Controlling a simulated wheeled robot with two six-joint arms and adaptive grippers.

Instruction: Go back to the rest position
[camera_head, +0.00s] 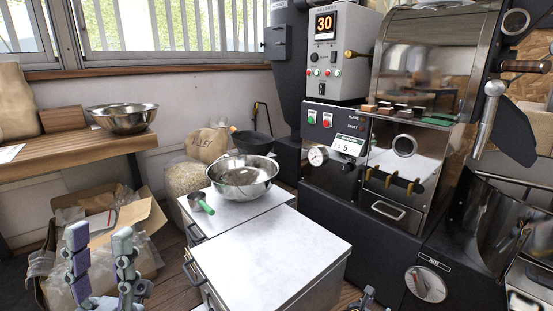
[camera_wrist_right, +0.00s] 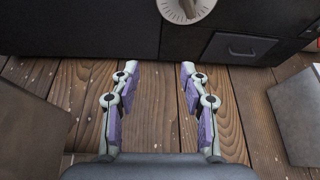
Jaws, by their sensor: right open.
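My left gripper (camera_head: 100,238) is at the lower left of the head view, its two fingers upright and apart with nothing between them. It appears in front of the cardboard box on the floor. My right gripper (camera_wrist_right: 159,70) is open and empty in the right wrist view, its purple-padded fingers spread over the wooden floor (camera_wrist_right: 155,130). Only a small tip of my right gripper (camera_head: 368,297) shows at the bottom edge of the head view, in front of the roaster's dark base.
A white-topped cabinet (camera_head: 265,262) stands between the grippers. A steel bowl (camera_head: 243,180) and a green-handled scoop (camera_head: 199,202) rest on the surface behind. The roaster (camera_head: 400,180) fills the right side. A cardboard box (camera_head: 150,225) and a wooden bench (camera_head: 75,148) are at left.

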